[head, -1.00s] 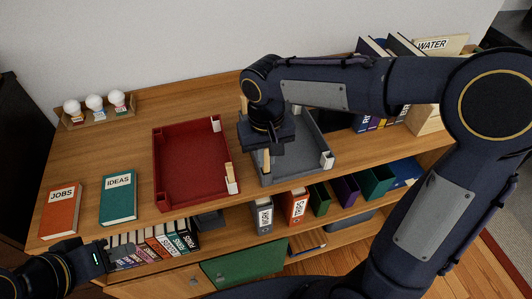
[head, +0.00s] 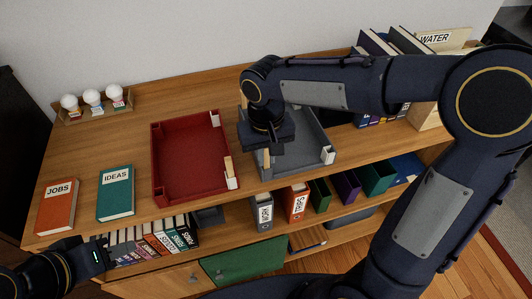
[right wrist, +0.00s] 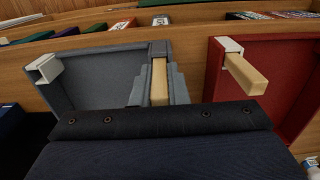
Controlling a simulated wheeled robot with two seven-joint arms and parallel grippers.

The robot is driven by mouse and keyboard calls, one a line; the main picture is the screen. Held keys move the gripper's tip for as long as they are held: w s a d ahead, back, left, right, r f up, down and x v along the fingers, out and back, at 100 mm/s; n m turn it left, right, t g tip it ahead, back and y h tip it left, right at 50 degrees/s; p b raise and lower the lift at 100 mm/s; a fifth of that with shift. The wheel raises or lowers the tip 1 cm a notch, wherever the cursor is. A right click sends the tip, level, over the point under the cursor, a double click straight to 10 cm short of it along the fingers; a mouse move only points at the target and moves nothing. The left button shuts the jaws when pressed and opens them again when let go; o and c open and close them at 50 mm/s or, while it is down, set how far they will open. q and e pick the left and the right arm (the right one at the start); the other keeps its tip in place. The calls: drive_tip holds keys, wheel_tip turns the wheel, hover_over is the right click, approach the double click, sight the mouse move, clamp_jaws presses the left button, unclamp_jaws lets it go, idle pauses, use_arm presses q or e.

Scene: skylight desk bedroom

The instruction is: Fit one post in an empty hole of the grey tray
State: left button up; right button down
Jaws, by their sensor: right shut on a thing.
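The grey tray (head: 312,133) lies on the desk, right of the red tray, partly hidden by my right arm. A white corner socket (head: 328,155) at its front right holds no post; it also shows in the right wrist view (right wrist: 45,68). My right gripper (head: 266,150) is shut on a pale wooden post (right wrist: 159,85), upright over the tray's front left corner. In the right wrist view the post's far end meets a dark grey corner block (right wrist: 157,48); I cannot tell how deep it sits. My left gripper (head: 106,256) is low at the left, away from the trays; its fingers are unclear.
The red tray (head: 190,154) has a post (head: 228,167) leaning in its front right white socket. Two books (head: 116,193) lie at the desk's left, and a rack of bulbs (head: 93,106) stands behind. Binders and books fill the shelf below. Bare desk lies between the books and red tray.

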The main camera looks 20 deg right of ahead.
drive_tip(key=c, duration=1.3)
unclamp_jaws()
drive_tip(key=shift+c, duration=0.2)
drive_tip(key=shift+r, duration=0.1)
wheel_tip(320, 180, up, 8)
drive_tip(key=shift+f, duration=0.2)
drive_tip(key=shift+s+d, duration=0.1)
drive_tip(key=s+d+f+m+t+y, duration=0.1)
drive_tip(key=s+d, duration=0.3)
drive_tip(key=s, duration=0.4)
drive_tip(key=s+d+f+m+t+y, duration=0.1)
drive_tip(key=s+d+f+t, duration=0.3)
drive_tip(key=s, duration=0.4)
drive_tip(key=shift+d+t+y, duration=0.3)
drive_tip(key=shift+d+y, duration=0.2)
drive_tip(key=shift+y, duration=0.4)
